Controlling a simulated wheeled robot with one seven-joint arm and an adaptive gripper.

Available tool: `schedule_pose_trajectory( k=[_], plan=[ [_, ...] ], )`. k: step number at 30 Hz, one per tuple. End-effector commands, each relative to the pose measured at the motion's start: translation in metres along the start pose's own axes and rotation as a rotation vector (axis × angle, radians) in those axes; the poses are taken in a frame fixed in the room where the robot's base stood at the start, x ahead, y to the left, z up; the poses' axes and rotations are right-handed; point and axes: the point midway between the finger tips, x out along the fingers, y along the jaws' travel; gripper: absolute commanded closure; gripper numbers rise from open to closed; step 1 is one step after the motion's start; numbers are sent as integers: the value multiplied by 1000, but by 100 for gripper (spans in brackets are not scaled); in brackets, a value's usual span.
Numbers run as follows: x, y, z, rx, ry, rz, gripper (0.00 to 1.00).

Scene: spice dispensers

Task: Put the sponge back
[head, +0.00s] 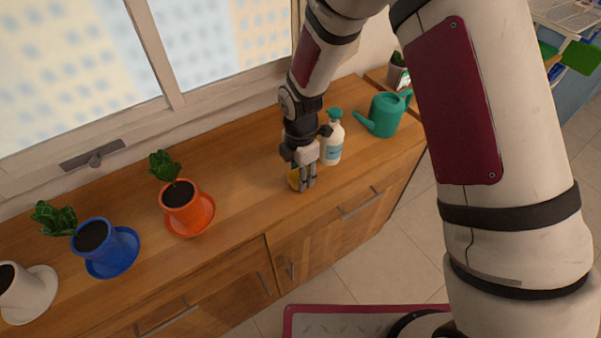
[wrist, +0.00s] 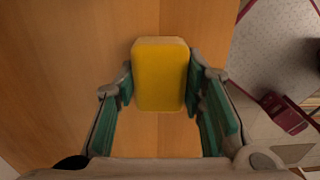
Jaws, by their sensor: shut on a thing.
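The yellow sponge (wrist: 160,75) is between the two finger pads of my gripper (wrist: 160,92) in the wrist view, with a pad on each side. In the head view the sponge (head: 293,179) shows as a small yellow patch, partly hidden behind the fingers. My gripper (head: 307,184) points down over the wooden cabinet top (head: 245,165) and is shut on the sponge. The sponge is at or close above the wood; I cannot tell whether it touches.
A white spray bottle (head: 333,143) with a green head stands just right of my gripper. A green watering can (head: 384,115) is farther right. Orange (head: 181,204), blue (head: 106,248) and white (head: 22,291) plant pots stand left. Bare wood lies between gripper and orange pot.

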Motion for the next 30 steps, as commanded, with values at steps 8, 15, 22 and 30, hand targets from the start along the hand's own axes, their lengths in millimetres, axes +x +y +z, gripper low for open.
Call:
schedule_pose_trajectory(
  k=[8,15,22,30],
  plan=[
    [2,0,0,0,0,1,90],
    [3,0,0,0,0,1,43],
    [2,0,0,0,0,2,43],
    [-29,1,1,2,-1,7,43]
  ],
)
